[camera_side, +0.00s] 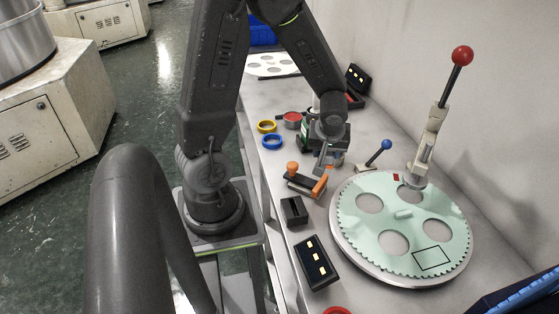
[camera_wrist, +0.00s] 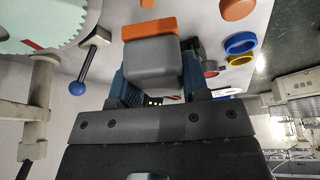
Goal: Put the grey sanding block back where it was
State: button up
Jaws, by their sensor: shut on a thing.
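My gripper (camera_side: 328,160) is shut on the grey sanding block (camera_wrist: 152,62) and holds it between two blue fingers in the wrist view. In the side view the gripper hangs over the bench, left of the round mint-green plate (camera_side: 404,213), and mostly hides the block. An orange bar (camera_wrist: 148,28) shows right beyond the block in the wrist view; I cannot tell whether it touches it. The plate has several round holes, a toothed rim and a black rectangle outline (camera_side: 431,258) near its front.
A blue-knobbed lever (camera_side: 386,145) and a tall red-knobbed lever (camera_side: 462,56) rise nearby. Blue (camera_side: 272,142) and yellow (camera_side: 267,127) rings, a small dark block (camera_side: 294,211) and a black light box (camera_side: 316,262) lie on the bench.

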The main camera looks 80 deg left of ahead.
aim_at(277, 157)
jog(key=s+a+f+n+g, duration=0.1)
jog(key=s+a+n, duration=0.1)
jog(key=s+a, duration=0.4)
jog(key=s+a+f+n+g, duration=0.1)
jog(key=s+a+n, duration=0.15)
jog(key=a, duration=0.55)
jog(key=shift+s+a+f, duration=0.1)
jog(key=shift+s+f, duration=0.1)
jog(key=shift+f, duration=1.75)
jog(key=shift+s+f, duration=0.15)
jog(key=shift+f, duration=1.8)
jog(key=shift+f, duration=0.15)
jog(key=o, duration=1)
jog(key=shift+c, duration=0.2)
